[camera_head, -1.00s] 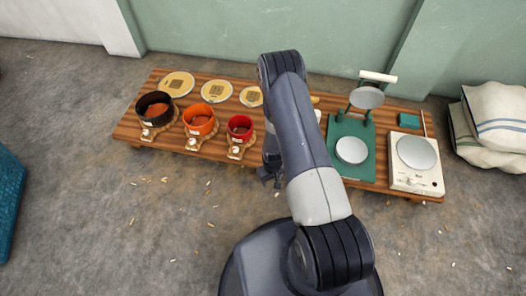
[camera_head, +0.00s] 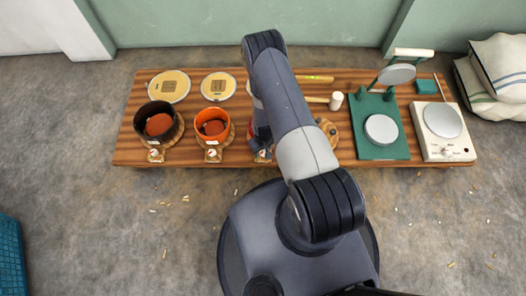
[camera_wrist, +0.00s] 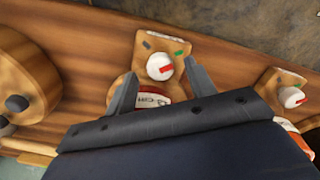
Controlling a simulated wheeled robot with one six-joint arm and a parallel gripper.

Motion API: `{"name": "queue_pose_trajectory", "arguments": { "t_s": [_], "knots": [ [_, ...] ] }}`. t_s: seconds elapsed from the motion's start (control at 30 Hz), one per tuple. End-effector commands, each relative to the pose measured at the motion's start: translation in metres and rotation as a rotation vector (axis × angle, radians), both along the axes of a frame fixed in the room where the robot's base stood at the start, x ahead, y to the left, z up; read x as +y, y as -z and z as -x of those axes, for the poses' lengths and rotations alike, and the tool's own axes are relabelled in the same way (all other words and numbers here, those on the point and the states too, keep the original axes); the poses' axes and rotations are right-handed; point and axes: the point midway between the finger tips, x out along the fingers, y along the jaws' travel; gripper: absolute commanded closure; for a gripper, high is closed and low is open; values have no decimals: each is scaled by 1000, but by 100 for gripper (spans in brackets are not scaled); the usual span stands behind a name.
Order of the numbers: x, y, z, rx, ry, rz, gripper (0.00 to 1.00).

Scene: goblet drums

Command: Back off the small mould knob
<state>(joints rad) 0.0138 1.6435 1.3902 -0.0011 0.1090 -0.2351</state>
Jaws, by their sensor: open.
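The small red mould (camera_wrist: 152,98) shows in the wrist view as a red rim with a white label, mostly hidden by my gripper. Its knob (camera_wrist: 161,67) is white with a red mark and sits on a wooden tab with a green mark and a dark mark. My gripper (camera_wrist: 160,70) is open, with one finger on each side of the knob. I cannot tell whether either finger touches it. In the head view my arm hides nearly all of the small mould.
The orange mould (camera_head: 212,124) stands left of my arm, with the black mould (camera_head: 159,122) beyond it. A round wooden block with dark pegs (camera_head: 329,131) is close on the right. A green press (camera_head: 381,131) and a white scale (camera_head: 443,130) stand farther right.

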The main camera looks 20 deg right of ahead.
Motion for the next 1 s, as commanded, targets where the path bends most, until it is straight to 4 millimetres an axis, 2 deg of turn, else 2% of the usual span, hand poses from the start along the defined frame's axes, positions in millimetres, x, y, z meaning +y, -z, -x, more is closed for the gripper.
{"name": "queue_pose_trajectory", "arguments": {
  "t_s": [0.03, 0.13, 0.47, 1.0],
  "knots": [
    [0, 8, 0, -1, 0, 0, 48],
    [0, 15, 0, 0, 0, 0, 48],
    [0, 18, -1, -1, 0, 0, 48],
    [0, 18, 0, -1, 0, 0, 91]
  ]
}}
